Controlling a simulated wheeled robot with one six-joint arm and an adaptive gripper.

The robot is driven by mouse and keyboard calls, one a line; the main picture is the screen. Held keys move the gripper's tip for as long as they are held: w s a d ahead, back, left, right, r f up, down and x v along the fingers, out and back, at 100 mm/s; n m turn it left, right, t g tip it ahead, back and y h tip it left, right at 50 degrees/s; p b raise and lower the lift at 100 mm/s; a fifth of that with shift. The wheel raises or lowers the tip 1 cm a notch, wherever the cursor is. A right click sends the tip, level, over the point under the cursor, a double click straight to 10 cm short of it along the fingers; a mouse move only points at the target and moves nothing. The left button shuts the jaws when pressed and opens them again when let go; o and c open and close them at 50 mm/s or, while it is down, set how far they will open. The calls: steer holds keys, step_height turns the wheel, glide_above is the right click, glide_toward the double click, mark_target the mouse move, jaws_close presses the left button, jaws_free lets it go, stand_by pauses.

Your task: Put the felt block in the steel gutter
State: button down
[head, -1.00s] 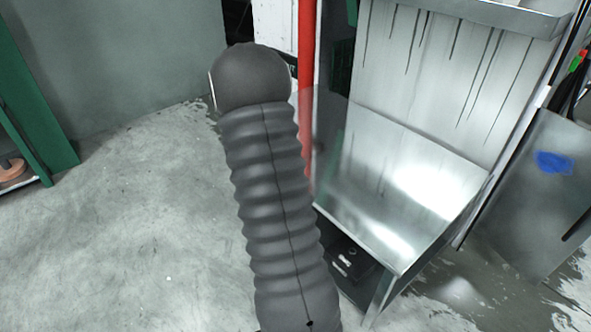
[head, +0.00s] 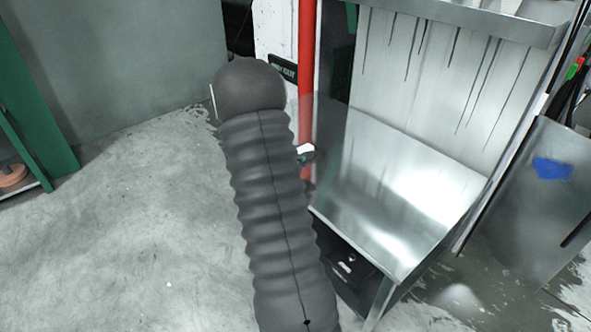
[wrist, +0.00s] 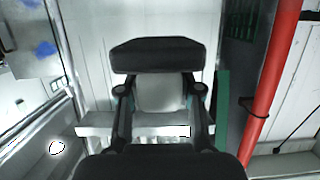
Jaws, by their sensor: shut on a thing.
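The steel gutter (head: 465,22) runs as a ledge along the top of the streaked back panel in the head view. A steel ledge that looks like the same gutter crosses behind my gripper in the wrist view (wrist: 95,124). My gripper (wrist: 160,100) is shut on a pale block, the felt block (wrist: 160,90), between its dark fingers. In the head view my own arm hides most of the gripper. A small white bit of what looks like the felt block (head: 304,148) shows beside the arm, in front of the red pipe. The gutter's inside is not clearly seen.
A shiny steel table (head: 400,185) stands below the streaked panel, with a black box (head: 345,262) under it. A red upright pipe (head: 306,70) stands at its left. A steel panel with a blue mark (head: 552,167) is at right. The floor at left is clear.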

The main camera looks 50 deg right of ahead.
steer(key=shift+w+a+f, duration=0.1)
steer(key=shift+a+f, duration=0.25)
steer(key=shift+a, duration=0.25)
steer(key=shift+w+a+f, duration=0.1)
steer(key=shift+a+f, duration=0.25)
steer(key=shift+a, duration=0.2)
steer(key=shift+f, duration=1.95)
steer(key=shift+f, duration=0.2)
steer(key=c, duration=0.8)
jaws_free()
steer(key=shift+o, duration=0.2)
